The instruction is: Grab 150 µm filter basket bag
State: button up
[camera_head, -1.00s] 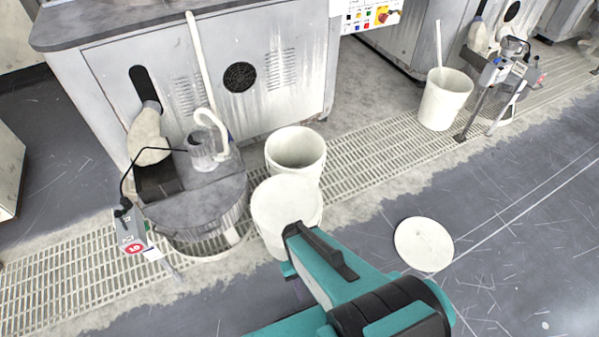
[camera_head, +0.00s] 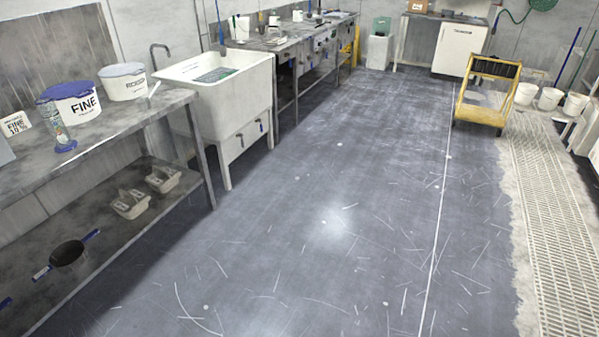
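No thing in view can be clearly read as a 150 µm filter basket bag. A round black item with blue handles (camera_head: 68,253), which may be a filter or sieve, lies on the lower shelf of the left bench. No 150 µm marking is legible on it. My gripper is not in view.
The left bench (camera_head: 110,130) holds a tub marked FINE (camera_head: 85,105), a lidded tub (camera_head: 122,85) and a bottle (camera_head: 61,135). A white sink (camera_head: 225,75) stands beyond. A yellow cart (camera_head: 485,95) is far right. The middle floor is clear, beside a grating (camera_head: 560,235).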

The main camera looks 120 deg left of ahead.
aim_at(130, 205)
jog(key=z, duration=0.65)
jog(key=k, duration=0.15)
jog(key=u, duration=2.45)
jog(key=k, duration=0.2)
jog(key=u, duration=2.7)
jog(key=k, duration=0.45)
jog(key=u, duration=0.55)
